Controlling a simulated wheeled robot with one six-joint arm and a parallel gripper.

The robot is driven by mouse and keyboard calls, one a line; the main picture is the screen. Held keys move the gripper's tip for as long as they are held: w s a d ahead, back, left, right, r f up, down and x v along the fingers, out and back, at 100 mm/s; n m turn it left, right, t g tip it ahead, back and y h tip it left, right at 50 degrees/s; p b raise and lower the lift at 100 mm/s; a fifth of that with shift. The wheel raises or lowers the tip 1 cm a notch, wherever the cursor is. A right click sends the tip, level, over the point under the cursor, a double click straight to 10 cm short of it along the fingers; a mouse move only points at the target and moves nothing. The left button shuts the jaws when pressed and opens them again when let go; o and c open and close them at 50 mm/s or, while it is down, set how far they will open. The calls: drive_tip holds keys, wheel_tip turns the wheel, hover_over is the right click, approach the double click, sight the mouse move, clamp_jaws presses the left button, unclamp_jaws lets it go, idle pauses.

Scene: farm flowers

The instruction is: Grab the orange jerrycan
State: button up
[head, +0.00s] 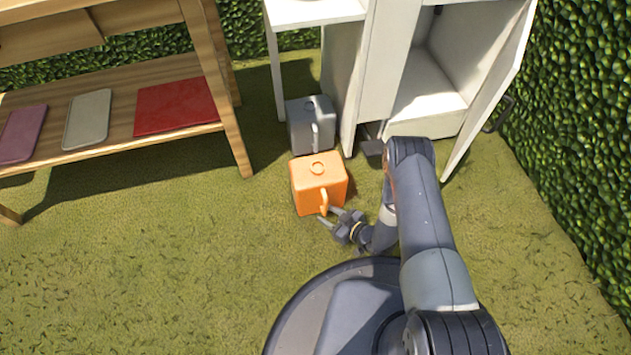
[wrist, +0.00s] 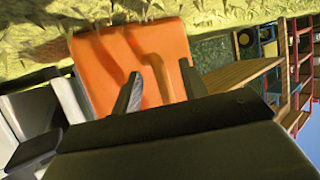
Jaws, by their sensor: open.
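The orange jerrycan (head: 318,180) stands upright on the grass in front of a grey jerrycan. Its handle is on the side near my gripper (head: 330,217). My gripper is open, with its two fingers pointing at the handle side. In the wrist view the orange jerrycan (wrist: 90,65) fills the upper middle, and the fingertips of my gripper (wrist: 148,85) overlap its handle (wrist: 152,62). One finger shows on the left of the handle and the other on its right. I cannot tell whether they touch it.
The grey jerrycan (head: 300,125) stands right behind the orange one. A white cabinet (head: 375,70) with an open door is behind to the right. A wooden shelf (head: 215,95) with coloured trays is at the left. A hedge (head: 590,160) lines the right side. Grass at the front left is clear.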

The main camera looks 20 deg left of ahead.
clamp_jaws()
idle(0.5)
